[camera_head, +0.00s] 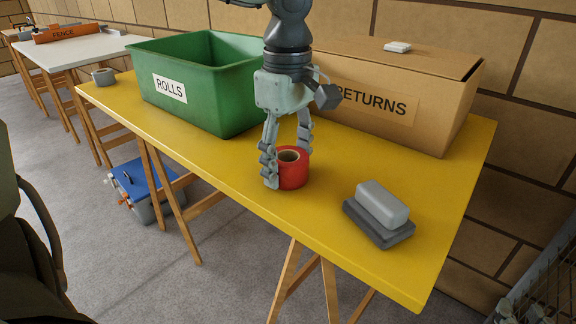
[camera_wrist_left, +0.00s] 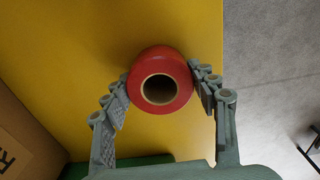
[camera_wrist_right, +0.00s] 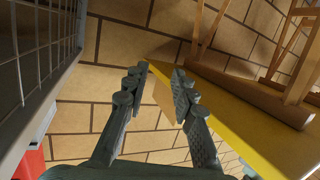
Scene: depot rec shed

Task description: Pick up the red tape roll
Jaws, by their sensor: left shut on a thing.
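The red tape roll (camera_head: 294,175) stands on the yellow table (camera_head: 420,265), hole facing up, in front of the green bin; I see no clear gap under it. It also shows in the left wrist view (camera_wrist_left: 161,104), its brown core open toward the camera. My left gripper (camera_head: 288,165) comes from above and is shut on the roll, one finger on each side. Its fingertips touch the roll's sides in the left wrist view (camera_wrist_left: 160,72). My right gripper (camera_wrist_right: 157,72) is open and empty, away from the roll, with the brick wall and table edge beyond it.
A green bin (camera_head: 210,95) labelled ROLLS stands behind left, a RETURNS carton (camera_head: 440,115) behind right. A grey block on a dark base (camera_head: 380,212) sits right of the roll. A grey roll (camera_head: 103,77) lies at the far left end.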

